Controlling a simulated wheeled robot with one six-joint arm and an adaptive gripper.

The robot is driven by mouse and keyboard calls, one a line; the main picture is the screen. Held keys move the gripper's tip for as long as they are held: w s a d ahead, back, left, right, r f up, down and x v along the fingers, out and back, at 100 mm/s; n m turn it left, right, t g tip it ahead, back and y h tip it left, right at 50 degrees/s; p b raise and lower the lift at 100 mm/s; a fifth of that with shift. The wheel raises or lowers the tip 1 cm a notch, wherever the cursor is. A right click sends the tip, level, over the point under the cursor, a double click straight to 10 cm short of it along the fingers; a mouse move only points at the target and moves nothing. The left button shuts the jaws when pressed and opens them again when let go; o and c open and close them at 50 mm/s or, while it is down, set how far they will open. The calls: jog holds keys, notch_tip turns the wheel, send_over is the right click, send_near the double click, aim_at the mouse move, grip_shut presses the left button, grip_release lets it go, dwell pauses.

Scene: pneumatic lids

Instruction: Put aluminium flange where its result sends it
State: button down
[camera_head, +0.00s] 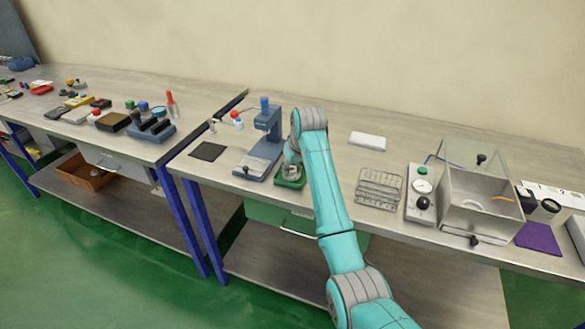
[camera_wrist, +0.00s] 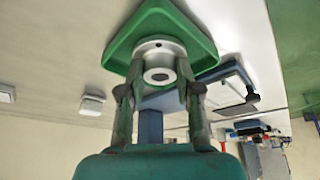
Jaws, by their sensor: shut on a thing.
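The aluminium flange (camera_wrist: 158,48) is a silver disc with a round hub and a bore. In the wrist view my gripper (camera_wrist: 160,88) has one finger on each side of it and is shut on it. The flange is at the green tray (camera_wrist: 118,52), within its outline; I cannot tell whether it touches the tray floor. In the head view my gripper (camera_head: 291,168) is over the green tray (camera_head: 289,184) on the right-hand bench, and the flange is mostly hidden there by the gripper and arm.
A blue press-like stand (camera_head: 267,122) is close left of the tray, with a dark mat (camera_head: 207,151) beyond. To the right are a wire rack (camera_head: 380,188), a gauge box (camera_head: 420,193), a clear-lidded chamber (camera_head: 478,215) and a purple mat (camera_head: 538,237). A white block (camera_head: 367,141) lies behind.

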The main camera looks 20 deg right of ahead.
jog(key=c, duration=0.8)
grip_release()
jog(key=shift+f, duration=0.1)
jog(key=a+v, duration=0.1)
jog(key=v, duration=1.1)
jog(key=shift+d, duration=0.45)
